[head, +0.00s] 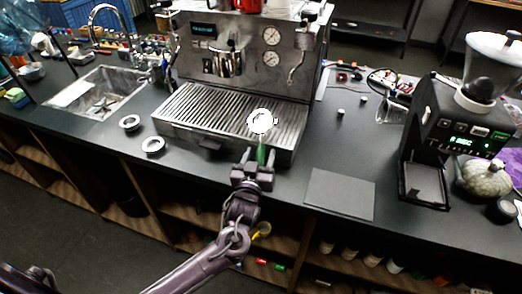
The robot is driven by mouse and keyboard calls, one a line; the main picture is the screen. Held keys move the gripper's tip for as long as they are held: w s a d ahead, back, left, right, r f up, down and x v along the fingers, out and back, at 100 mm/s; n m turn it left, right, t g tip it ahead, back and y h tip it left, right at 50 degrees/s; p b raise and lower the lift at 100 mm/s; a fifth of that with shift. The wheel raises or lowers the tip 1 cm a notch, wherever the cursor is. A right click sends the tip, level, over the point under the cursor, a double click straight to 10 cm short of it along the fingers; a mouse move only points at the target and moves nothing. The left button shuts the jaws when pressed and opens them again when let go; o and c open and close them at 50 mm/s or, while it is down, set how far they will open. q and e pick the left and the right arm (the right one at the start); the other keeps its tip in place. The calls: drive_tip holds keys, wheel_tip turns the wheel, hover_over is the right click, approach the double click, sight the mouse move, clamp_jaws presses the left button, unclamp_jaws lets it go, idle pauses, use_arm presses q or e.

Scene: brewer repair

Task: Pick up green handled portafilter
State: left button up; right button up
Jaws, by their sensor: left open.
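The green handled portafilter (262,121) rests at the front right of the espresso machine's slatted drip tray (190,108). Its round, bright metal head lies on the slats and its green handle points toward me, over the tray's front edge. My left gripper (256,164) is open, at the near end of the green handle. The handle's end is partly hidden by the gripper, and I cannot tell whether the fingers touch it. My right gripper is not in view.
The espresso machine (245,50) stands behind the tray. Two small metal rings (153,145) lie left of it, near the sink (98,92). A flat dark mat (340,194) and a black grinder (445,135) are to the right. Open shelves lie below the counter.

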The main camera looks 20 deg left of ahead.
sight(259, 157)
use_arm(q)
clamp_jaws()
drive_tip(key=shift+r, duration=0.2)
idle(0.3)
wheel_tip(259, 157, up, 20)
drive_tip(key=b, duration=0.2)
drive_tip(key=shift+b, duration=0.4)
drive_tip(key=shift+f, duration=0.1)
drive_tip(key=c, duration=0.7)
unclamp_jaws()
clamp_jaws()
